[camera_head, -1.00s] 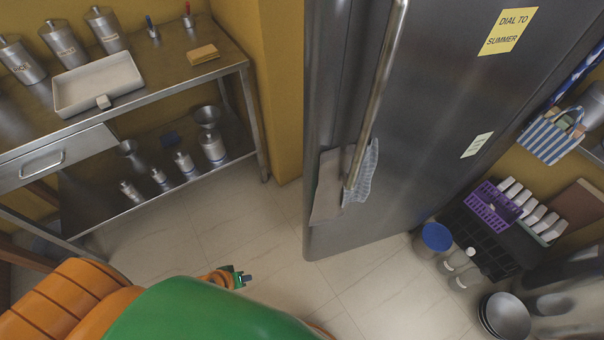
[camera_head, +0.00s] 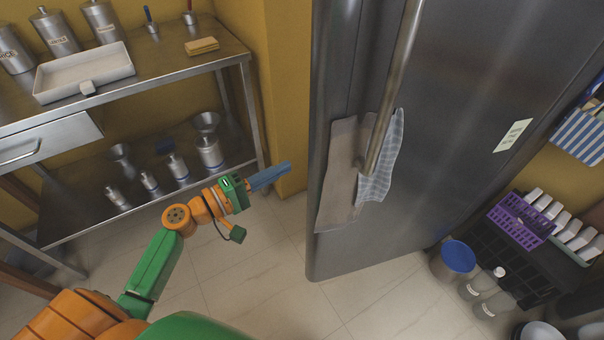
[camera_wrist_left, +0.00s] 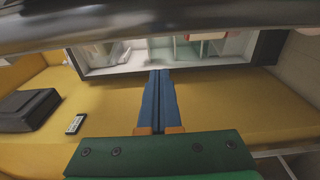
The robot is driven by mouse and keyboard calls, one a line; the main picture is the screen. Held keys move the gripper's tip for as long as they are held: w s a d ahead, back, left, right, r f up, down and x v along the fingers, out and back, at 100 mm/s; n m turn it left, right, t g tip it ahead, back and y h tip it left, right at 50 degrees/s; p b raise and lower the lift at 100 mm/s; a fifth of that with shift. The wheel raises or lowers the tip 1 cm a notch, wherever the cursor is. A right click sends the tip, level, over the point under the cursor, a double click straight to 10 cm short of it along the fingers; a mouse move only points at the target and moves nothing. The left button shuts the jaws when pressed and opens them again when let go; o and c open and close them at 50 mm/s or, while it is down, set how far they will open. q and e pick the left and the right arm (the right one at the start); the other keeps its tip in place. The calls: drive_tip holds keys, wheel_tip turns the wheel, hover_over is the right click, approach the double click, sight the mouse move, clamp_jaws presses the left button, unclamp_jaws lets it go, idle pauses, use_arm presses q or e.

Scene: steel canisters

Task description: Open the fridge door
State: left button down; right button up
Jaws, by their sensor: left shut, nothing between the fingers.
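The tall steel fridge (camera_head: 460,110) fills the right of the head view. Its long bar handle (camera_head: 398,85) runs down the front near the left edge. A beige cloth (camera_head: 336,170) and a checked cloth (camera_head: 382,165) hang around the handle's lower end. I see no gap at the door. My left gripper (camera_head: 287,168) has blue fingers pressed together, with nothing between them. It is left of the fridge, apart from it and the handle. My right gripper is not in view.
A steel table (camera_head: 175,65) with a white tray (camera_head: 85,72) and canisters stands left; its lower shelf holds small bottles and funnels. A purple basket (camera_head: 520,220) and blue-lidded tub (camera_head: 455,258) stand right of the fridge. The tiled floor (camera_head: 260,275) in front is clear.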

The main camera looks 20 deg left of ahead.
use_arm(q)
drive_tip(key=d, duration=0.1)
drive_tip(key=d+p, duration=0.1)
drive_tip(key=d, duration=0.1)
drive_tip(key=d+p, duration=0.1)
drive_tip(key=d, duration=0.1)
drive_tip(key=shift+w+f, duration=0.1)
drive_tip(key=shift+w, duration=0.3)
